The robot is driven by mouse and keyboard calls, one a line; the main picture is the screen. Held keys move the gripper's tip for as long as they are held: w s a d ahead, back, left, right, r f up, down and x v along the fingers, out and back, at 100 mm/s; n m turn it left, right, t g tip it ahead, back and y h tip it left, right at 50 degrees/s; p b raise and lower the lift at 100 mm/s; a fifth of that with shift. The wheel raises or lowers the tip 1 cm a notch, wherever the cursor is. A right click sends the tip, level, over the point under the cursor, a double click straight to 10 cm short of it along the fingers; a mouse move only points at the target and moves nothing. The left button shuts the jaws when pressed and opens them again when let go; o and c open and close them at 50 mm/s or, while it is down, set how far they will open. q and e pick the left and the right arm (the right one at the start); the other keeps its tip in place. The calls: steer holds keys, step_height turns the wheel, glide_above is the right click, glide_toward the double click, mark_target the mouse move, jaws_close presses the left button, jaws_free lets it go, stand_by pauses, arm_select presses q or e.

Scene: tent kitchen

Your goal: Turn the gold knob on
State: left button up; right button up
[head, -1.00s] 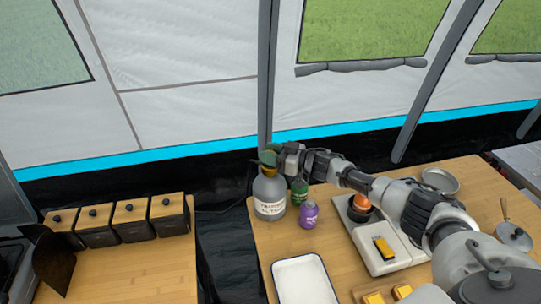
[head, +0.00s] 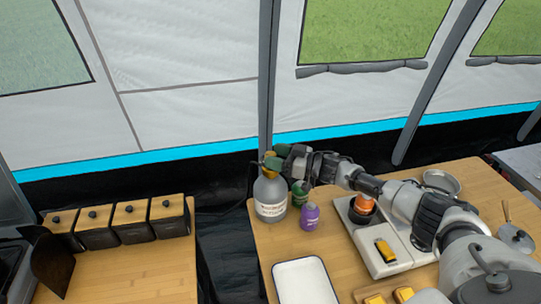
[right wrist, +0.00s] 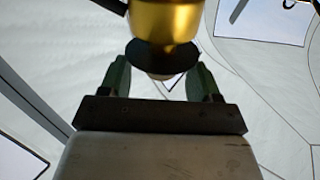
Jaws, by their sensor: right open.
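The gold knob (right wrist: 166,18) shows at the top of the right wrist view, with a dark disc below it. The green fingers of my right gripper (right wrist: 159,82) stand apart on either side of the disc's lower part. I cannot tell whether they touch it. In the head view my right gripper (head: 272,160) is at the top of a grey gas bottle (head: 270,198) with a white label. There the gripper and wrist largely hide the knob. My left gripper is not in view.
A purple canister (head: 310,216) and a green canister (head: 298,193) stand close right of the bottle, below my wrist. A white tray (head: 305,285) lies in front. Black boxes with wooden lids (head: 130,220) stand on the left counter, across a gap.

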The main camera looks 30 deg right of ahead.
steer(key=b+v, duration=0.2)
steer(key=v, duration=0.6)
steer(key=shift+s+d, duration=0.25)
